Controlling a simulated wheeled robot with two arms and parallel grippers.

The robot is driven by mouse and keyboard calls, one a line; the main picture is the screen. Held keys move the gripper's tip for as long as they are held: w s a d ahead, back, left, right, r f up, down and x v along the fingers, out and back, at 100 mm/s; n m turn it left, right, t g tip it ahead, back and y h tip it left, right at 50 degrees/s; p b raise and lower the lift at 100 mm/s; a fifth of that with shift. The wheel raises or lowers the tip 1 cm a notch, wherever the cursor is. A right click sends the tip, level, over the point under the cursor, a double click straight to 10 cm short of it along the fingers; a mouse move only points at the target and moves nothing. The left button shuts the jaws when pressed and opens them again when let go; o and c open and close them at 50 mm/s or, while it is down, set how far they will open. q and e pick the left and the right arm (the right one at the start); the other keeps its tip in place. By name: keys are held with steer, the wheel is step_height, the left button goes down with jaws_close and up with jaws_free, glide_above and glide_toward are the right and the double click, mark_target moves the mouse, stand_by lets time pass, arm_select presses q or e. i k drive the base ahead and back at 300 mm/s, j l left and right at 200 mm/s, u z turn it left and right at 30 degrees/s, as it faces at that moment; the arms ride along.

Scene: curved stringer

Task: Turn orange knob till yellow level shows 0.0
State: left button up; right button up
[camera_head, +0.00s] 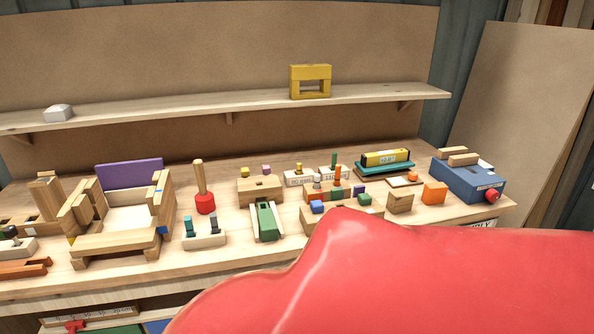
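The yellow level (375,160) lies near the back right of the workbench on a teal-green plate (371,170). Its display faces me, but the figures are too small to read. A small round orange knob (413,175) sits to the right of the level on a flat wooden piece (400,183). I cannot tell how the knob connects to the level's plate. Neither of my grippers shows in the head view. A large smooth red shape, very close to the camera, covers the lower right and hides the bench front there.
A blue box (466,182) with a red knob (492,196) stands to the right. An orange block (434,193) and a wooden block (399,201) stand in front of the orange knob. Several wooden fixtures crowd the bench. A shelf (200,112) runs above, holding a yellow frame (310,70).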

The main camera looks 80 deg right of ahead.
mark_target(413, 176)
steer(key=z, duration=3.55)
